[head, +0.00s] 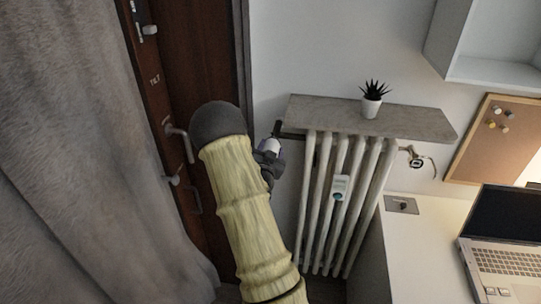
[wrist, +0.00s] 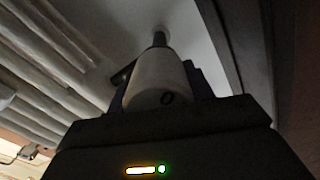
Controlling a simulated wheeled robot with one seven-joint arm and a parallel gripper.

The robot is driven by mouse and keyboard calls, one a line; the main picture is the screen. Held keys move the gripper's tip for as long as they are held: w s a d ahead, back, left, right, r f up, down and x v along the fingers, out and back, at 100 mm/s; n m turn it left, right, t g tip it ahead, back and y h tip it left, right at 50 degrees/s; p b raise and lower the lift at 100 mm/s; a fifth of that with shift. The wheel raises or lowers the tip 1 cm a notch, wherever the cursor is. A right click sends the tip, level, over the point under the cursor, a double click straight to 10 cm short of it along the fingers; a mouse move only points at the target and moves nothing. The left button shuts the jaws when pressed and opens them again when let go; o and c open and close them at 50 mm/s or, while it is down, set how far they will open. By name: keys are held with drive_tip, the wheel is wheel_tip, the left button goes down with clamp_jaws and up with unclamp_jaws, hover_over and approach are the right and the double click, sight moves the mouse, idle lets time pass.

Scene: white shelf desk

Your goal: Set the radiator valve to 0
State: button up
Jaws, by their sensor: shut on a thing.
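The radiator valve is a white cylindrical knob (wrist: 160,74) on a dark stem in the wrist view. A dark "0" mark shows on its near side, a little right of the middle. My gripper (wrist: 158,87) is shut on the knob, with one dark finger on each side of it. In the head view the valve (head: 273,146) is a small pale patch left of the radiator (head: 341,190), mostly hidden by my gripper (head: 268,160) and arm. I cannot tell which number lines up with a pointer.
A stone shelf (head: 330,115) with a potted plant (head: 371,105) lies above the radiator. A brown door (head: 190,75) and a grey curtain (head: 75,150) are on the left. A white desk (head: 420,250) with a laptop (head: 510,240) is on the right.

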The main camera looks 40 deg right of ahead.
drive_tip(key=m+b, duration=0.2)
drive_tip(key=b, duration=0.1)
drive_tip(key=f+m+b, duration=0.1)
drive_tip(key=m+b, duration=0.1)
drive_tip(key=b, duration=0.2)
drive_tip(key=m+b, duration=0.3)
drive_tip(key=b, duration=0.3)
drive_tip(key=shift+s+m, duration=0.1)
drive_tip(key=shift+m, duration=0.2)
drive_tip(key=m+b, duration=0.6)
drive_tip(key=b, duration=0.5)
drive_tip(key=shift+f+m, duration=0.1)
drive_tip(key=shift+m, duration=0.3)
drive_tip(key=m+b, duration=0.6)
drive_tip(key=b, duration=0.4)
drive_tip(key=shift+f, duration=0.1)
drive_tip(key=m+b, duration=0.4)
drive_tip(key=shift+r+m+b, duration=0.2)
drive_tip(key=shift+m+b, duration=0.1)
drive_tip(key=shift+b, duration=0.05)
